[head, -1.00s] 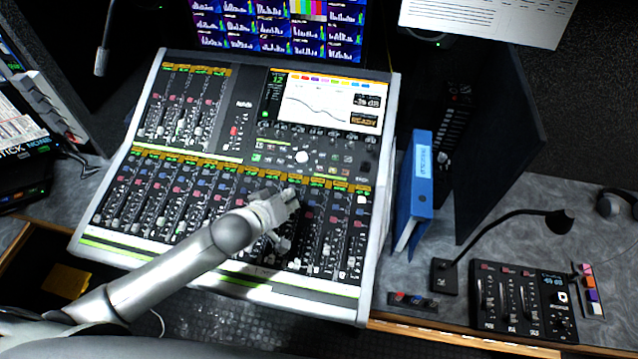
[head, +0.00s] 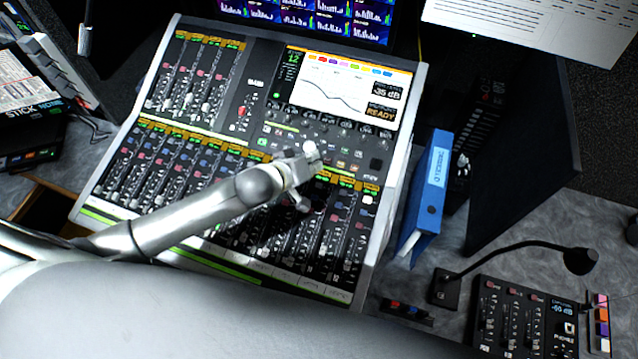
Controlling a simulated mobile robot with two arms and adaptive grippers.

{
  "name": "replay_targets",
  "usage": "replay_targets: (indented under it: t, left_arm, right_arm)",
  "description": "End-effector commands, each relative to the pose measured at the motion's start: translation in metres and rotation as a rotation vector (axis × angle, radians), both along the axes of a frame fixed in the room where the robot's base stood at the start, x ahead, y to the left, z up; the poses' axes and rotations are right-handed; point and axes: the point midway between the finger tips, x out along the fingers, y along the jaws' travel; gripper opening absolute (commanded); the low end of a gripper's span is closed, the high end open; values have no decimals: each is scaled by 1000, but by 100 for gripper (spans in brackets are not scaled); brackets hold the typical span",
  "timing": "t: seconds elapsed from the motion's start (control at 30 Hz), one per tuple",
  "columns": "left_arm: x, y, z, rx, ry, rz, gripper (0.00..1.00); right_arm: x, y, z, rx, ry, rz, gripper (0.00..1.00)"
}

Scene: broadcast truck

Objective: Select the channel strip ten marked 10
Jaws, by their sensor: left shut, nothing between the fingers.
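The mixing console (head: 190,253) stands in the middle of the head view, with a lower row of channel strips under orange and green labels. Its screen (head: 342,90) shows a curve, the number 12 at its left and the word READY. My left gripper (head: 312,155) is shut and empty, over the upper part of the lower strip row, right of the console's middle. My gripper and forearm hide several strips and labels there. The strip numbers are too small to read, so I cannot tell which strip is marked 10. My right gripper is not in view.
A blue binder (head: 427,190) stands just right of the console. Further right are a gooseneck lamp or microphone (head: 580,260) and a small fader panel (head: 508,320). Monitors (head: 300,18) stand behind the console. A paper sheet (head: 530,25) hangs at the upper right.

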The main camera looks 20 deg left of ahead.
Motion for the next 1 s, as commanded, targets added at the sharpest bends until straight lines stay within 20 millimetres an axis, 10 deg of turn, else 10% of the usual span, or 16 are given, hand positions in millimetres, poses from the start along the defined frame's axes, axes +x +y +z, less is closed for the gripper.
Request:
replay_targets:
  t: [1.0]
  left_arm:
    - [12,0,-86,0,0,0,0]
  right_arm:
    - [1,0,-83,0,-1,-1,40]
